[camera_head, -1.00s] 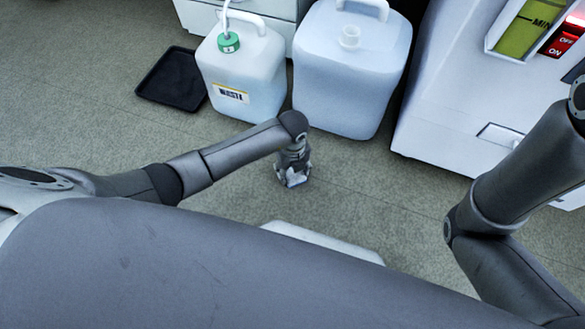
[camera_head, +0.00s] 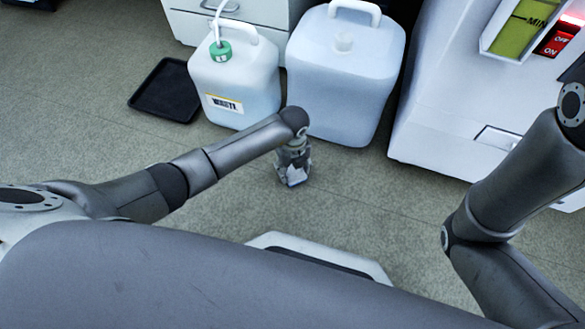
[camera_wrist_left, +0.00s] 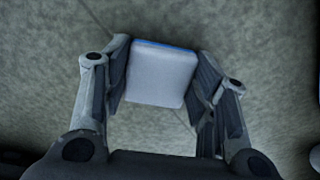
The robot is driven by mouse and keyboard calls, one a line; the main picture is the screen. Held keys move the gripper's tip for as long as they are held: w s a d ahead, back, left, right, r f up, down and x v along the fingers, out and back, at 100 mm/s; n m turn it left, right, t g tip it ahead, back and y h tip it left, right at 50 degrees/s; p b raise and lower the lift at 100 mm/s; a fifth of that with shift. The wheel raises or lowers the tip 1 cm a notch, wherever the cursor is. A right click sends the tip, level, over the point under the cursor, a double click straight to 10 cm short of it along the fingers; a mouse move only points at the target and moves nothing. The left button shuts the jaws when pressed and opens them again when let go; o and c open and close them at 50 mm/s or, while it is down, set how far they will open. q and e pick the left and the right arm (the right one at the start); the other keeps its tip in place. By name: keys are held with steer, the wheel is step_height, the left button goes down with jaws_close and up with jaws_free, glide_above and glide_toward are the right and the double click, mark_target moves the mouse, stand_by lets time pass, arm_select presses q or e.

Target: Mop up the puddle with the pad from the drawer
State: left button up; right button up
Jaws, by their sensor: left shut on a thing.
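My left gripper (camera_head: 292,178) points down near the floor, in front of the two jugs. It is shut on a pad (camera_head: 297,175). In the left wrist view the pad (camera_wrist_left: 162,76) is a pale, square block with a blue edge, held between the two fingers of the left gripper (camera_wrist_left: 163,80). I cannot tell whether the pad touches the floor. No puddle can be made out in either view. The drawer that the pad comes from cannot be told for sure. My right arm shows at the right of the head view, but its gripper is out of view.
A waste jug (camera_head: 236,82) with a green cap and a larger pale jug (camera_head: 345,75) stand on the floor (camera_head: 380,215). A black tray (camera_head: 167,92) lies left of them. A white cabinet (camera_head: 277,12) is behind, and a white machine (camera_head: 440,110) stands at right.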

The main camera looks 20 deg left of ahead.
arm_select(q)
steer(key=shift+d, duration=0.1)
steer(key=shift+s+d+p, duration=0.4)
steer(key=shift+s+p, duration=0.1)
steer(key=shift+s+d+p, duration=0.35)
steer(key=shift+s+d, duration=0.15)
steer(key=shift+s, duration=0.05)
steer(key=shift+a, duration=0.1)
steer(key=shift+w+a+p, duration=0.1)
steer(key=shift+a+p, duration=0.6)
steer(key=shift+a, duration=1.25)
steer(key=shift+d, duration=0.1)
steer(key=shift+d, duration=0.95)
